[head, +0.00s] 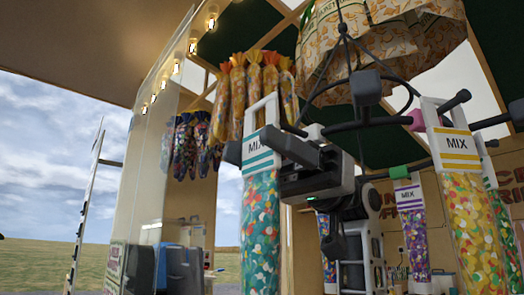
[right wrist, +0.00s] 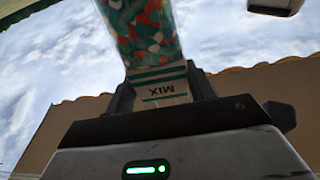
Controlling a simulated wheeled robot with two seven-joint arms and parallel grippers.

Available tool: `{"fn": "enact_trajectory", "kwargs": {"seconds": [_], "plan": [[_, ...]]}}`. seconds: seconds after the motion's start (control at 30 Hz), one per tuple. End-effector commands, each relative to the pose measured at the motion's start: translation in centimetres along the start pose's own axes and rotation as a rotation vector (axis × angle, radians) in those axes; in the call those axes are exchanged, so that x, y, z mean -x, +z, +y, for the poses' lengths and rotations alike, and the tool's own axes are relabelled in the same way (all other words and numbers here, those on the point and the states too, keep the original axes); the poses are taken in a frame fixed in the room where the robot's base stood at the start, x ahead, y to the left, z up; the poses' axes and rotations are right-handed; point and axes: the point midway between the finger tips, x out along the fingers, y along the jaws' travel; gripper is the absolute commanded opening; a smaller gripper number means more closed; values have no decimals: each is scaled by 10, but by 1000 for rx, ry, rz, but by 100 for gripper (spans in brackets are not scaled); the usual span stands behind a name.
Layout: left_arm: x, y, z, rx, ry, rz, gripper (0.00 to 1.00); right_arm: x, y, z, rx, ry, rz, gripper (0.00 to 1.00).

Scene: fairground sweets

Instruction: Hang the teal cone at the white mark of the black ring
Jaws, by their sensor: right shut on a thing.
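The teal cone (head: 260,225) is a long clear bag of teal, white and red sweets under a white MIX header with teal stripes. It hangs upright left of centre. My right gripper (head: 256,151) is shut on its header, which also shows between the fingers in the right wrist view (right wrist: 165,88). The black ring (head: 365,125) hangs on dark cords, with stubby pegs. The header's open white loop stands near a peg at the ring's left; I cannot tell if they touch. A pale patch (head: 315,130) there may be the white mark. My left gripper is not seen.
A yellow-striped cone (head: 460,205) and a purple-striped cone (head: 411,235) hang at the right. The ring also bears pink (head: 417,120) and green (head: 398,172) marks. A patterned canopy (head: 400,45) is above. Wrapped sweets (head: 253,90) hang behind the teal cone.

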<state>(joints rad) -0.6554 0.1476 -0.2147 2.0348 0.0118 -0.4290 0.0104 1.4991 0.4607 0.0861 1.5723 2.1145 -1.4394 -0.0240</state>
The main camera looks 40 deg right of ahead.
Motion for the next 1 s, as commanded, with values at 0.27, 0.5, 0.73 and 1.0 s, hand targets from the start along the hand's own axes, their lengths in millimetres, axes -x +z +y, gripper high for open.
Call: {"fn": "enact_trajectory", "kwargs": {"seconds": [0.27, 0.5, 0.73, 1.0], "plan": [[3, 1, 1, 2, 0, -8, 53, 4, -2, 0, 0, 0, 0, 34], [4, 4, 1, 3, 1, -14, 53, 5, -2, -1, 0, 0, 0, 34], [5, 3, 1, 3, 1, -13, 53, 7, -3, 0, 0, 0, 1, 34], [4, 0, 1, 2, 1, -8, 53, 8, -3, 0, 0, 0, 1, 34]]}}
